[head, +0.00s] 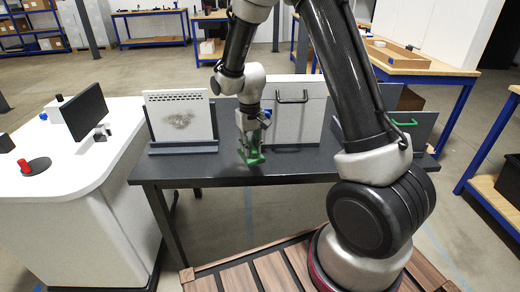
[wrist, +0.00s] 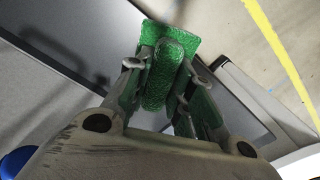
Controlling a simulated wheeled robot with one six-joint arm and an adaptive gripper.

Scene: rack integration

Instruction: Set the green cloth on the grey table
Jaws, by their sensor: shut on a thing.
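The green cloth (head: 255,159) is folded or bunched in my gripper (head: 252,147). In the wrist view, the cloth (wrist: 168,70) is pinched between the fingers, with green parts hanging out on both sides. The grey table (head: 300,165) has a dark top and stands in front of my base. In the head view, my gripper points down over the table's left-middle part, with the cloth low near the tabletop. I cannot tell whether the cloth touches it.
A white perforated panel (head: 180,118) stands in a dark holder left of my gripper. A light panel with a black handle (head: 292,97) stands just behind it. A panel with a green handle (head: 404,123) is at the right. A white counter (head: 70,205) adjoins the left side.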

